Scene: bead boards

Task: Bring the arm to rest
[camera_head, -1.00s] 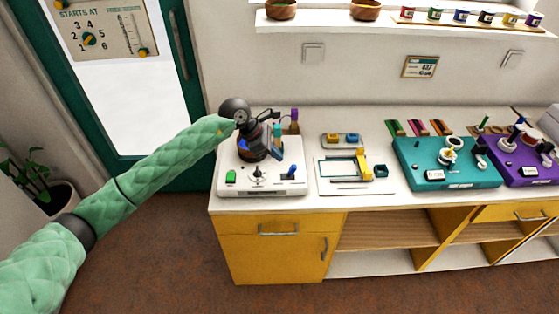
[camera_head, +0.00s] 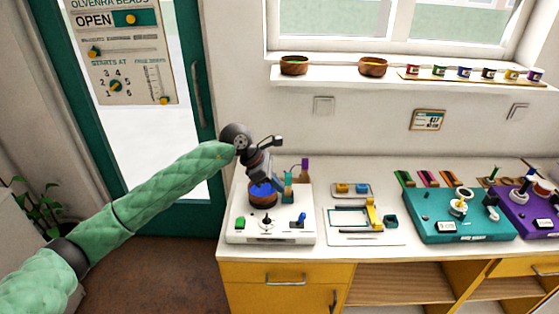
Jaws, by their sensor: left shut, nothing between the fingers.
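My left arm, in a green quilted sleeve, reaches in from the left in the head view. My left gripper (camera_head: 267,178), dark grey, is shut and empty. It points down over the back of the white bead board (camera_head: 243,234), just above and beside a brown bowl with blue contents (camera_head: 263,200). Whether its tips touch anything there is hard to tell. My right gripper is not in view.
The white board also carries a green block (camera_head: 240,223), a blue piece (camera_head: 298,219) and a dark knob. A teal door (camera_head: 196,150) stands behind my arm.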

